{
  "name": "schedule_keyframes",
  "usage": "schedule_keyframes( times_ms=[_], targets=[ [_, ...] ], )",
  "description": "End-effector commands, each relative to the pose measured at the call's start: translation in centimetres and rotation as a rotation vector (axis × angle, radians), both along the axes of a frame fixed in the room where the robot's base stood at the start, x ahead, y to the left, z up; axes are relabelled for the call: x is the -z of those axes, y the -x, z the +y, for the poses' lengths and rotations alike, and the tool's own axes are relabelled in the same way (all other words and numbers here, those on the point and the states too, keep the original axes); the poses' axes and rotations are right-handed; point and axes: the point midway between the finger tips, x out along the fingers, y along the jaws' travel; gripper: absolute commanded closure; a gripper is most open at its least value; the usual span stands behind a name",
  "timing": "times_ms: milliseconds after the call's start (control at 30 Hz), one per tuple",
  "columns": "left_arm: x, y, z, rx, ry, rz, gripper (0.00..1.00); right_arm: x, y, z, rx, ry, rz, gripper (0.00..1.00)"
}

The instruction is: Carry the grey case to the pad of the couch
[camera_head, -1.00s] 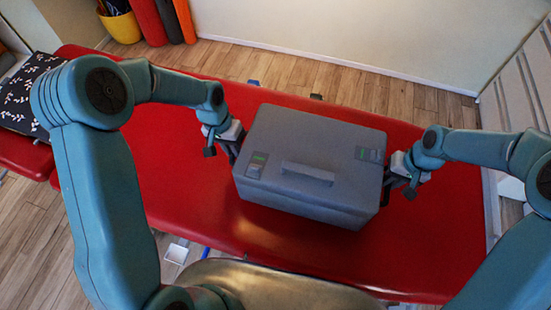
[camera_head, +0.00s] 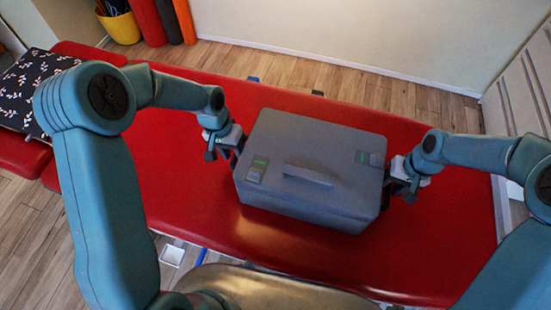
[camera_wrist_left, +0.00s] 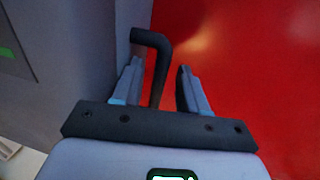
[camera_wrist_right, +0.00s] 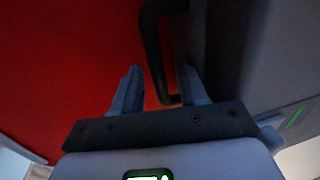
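The grey case (camera_head: 315,165) sits over the red pad of the couch (camera_head: 190,190), lid up, with a top handle and two green-marked latches. I cannot see its underside. My left gripper (camera_head: 232,148) is at the case's left end. In the left wrist view its fingers (camera_wrist_left: 158,88) stand apart, with a dark side handle (camera_wrist_left: 158,60) between them and a gap beside it. My right gripper (camera_head: 394,180) is at the right end. In the right wrist view its fingers (camera_wrist_right: 160,90) stand apart, with another dark side handle (camera_wrist_right: 152,45) between them.
A patterned black pillow (camera_head: 35,85) lies at the couch's left end. A yellow bin (camera_head: 122,27) and rolled mats (camera_head: 165,20) stand by the back wall. A pale slatted unit (camera_head: 520,95) is at the right. Red pad is bare on both sides of the case.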

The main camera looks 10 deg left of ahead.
Motion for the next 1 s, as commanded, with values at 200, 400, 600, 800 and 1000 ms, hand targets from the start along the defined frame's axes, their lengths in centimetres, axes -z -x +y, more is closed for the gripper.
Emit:
schedule_keyframes(
  times_ms=[200,400,600,800,1000],
  targets=[
    [-0.1,0.0,0.0,0.0,-0.001,0.0,0.58,-0.1,0.0,0.0,0.0,0.0,-0.001,0.58],
    [-2.0,-0.1,0.4,-0.001,-0.002,-0.005,0.58,-0.1,0.0,0.0,0.0,0.001,-0.001,0.58],
    [-6.6,-0.2,1.3,0.0,-0.001,-0.007,0.58,-0.1,0.0,-0.1,0.0,0.001,-0.001,0.58],
    [-10.3,-0.2,1.9,-0.001,-0.001,-0.005,0.58,-0.1,0.0,-0.1,0.001,0.001,-0.001,0.58],
    [-11.9,-0.1,2.2,0.001,0.0,-0.001,0.58,-0.3,-0.1,-0.1,0.001,0.001,-0.002,0.58]
  ],
)
